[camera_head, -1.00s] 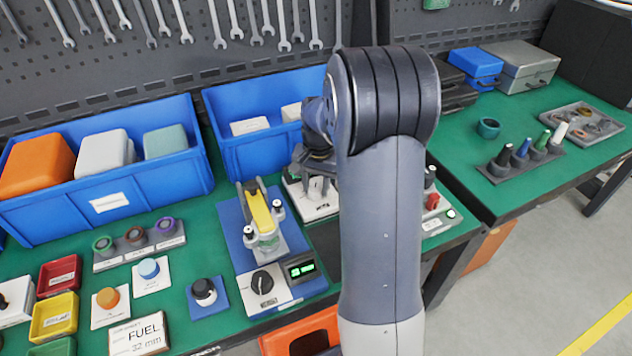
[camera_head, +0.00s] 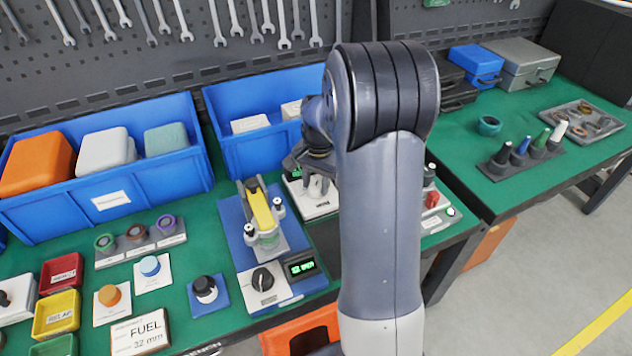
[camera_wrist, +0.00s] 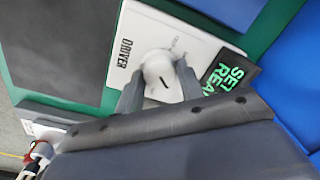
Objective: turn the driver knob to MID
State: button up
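The driver unit is a white panel (camera_wrist: 150,35) marked DRIVER, with a white round knob (camera_wrist: 163,78) bearing a short black mark. In the wrist view my gripper (camera_wrist: 160,88) has one grey finger on each side of the knob, and both appear to touch it. The small position lettering beside the knob is partly hidden and too blurred to read. A dark display (camera_wrist: 232,77) with green letters stands right of the knob. In the head view my gripper (camera_head: 315,168) is over the driver panel (camera_head: 322,208), partly hidden by my arm.
A blue fixture with a yellow lever (camera_head: 260,208) and a black knob (camera_head: 263,279) stands close left of the driver unit. Blue bins (camera_head: 250,150) stand behind. A red-topped device (camera_head: 432,200) is to the right, beyond my arm.

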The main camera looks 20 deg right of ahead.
aim_at(318, 186)
jog(key=o, duration=0.4)
jog(key=shift+c, duration=0.2)
notch_tip(318, 186, up, 11)
jog(key=shift+s+d, duration=0.15)
jog(key=shift+s, duration=0.05)
jog(key=shift+f, duration=0.15)
dwell(0.3)
